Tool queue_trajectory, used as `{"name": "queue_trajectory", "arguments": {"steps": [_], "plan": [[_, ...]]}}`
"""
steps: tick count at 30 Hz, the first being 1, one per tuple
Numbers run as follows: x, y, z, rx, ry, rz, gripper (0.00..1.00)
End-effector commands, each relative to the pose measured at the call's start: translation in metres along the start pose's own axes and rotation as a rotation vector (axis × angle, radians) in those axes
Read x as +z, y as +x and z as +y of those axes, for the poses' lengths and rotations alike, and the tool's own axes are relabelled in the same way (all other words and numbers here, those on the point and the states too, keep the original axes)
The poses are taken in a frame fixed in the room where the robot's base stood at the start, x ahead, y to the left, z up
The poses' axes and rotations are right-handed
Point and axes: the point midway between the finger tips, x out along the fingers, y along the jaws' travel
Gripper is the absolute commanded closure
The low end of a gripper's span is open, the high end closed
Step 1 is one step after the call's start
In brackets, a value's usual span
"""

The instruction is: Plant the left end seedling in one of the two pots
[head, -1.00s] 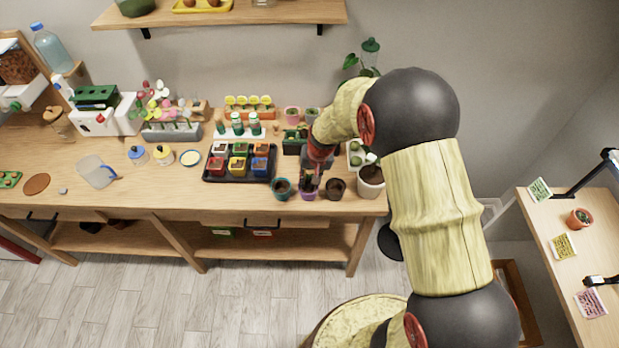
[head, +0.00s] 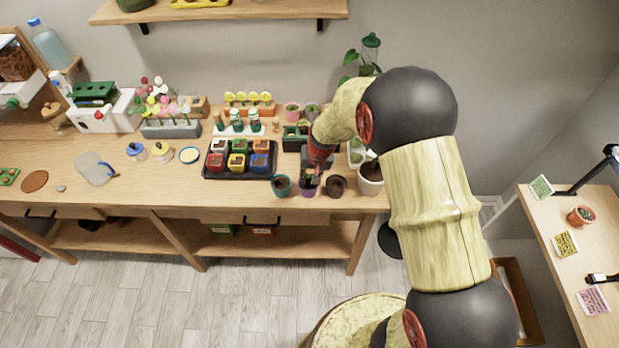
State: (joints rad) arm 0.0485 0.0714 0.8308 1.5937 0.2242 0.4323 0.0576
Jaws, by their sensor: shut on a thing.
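My gripper (head: 312,172) points down over the purple pot (head: 308,191), near the front edge of the bench. It is shut on a small seedling (head: 309,179), of which only a bit of green and a dark part show. The seedling is at the mouth of the purple pot; I cannot tell whether it touches the soil. A teal pot (head: 281,187) stands just left of the purple pot and a brown pot (head: 336,186) just right of it. My wrist and fingers hide part of this area.
The bench front left of the teal pot is clear.

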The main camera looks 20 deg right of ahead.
Motion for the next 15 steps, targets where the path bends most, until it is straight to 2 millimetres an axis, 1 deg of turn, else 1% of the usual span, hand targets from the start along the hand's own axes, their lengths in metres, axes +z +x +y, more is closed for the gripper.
{"name": "queue_trajectory", "arguments": {"steps": [6,7,15], "plan": [[-0.0001,-0.0002,0.0,0.0,0.0,0.0,0.88],[-0.0001,-0.0002,0.0,0.0,0.0,0.0,0.75],[-0.0001,-0.0001,0.0,0.0,0.0,0.0,0.6]]}}
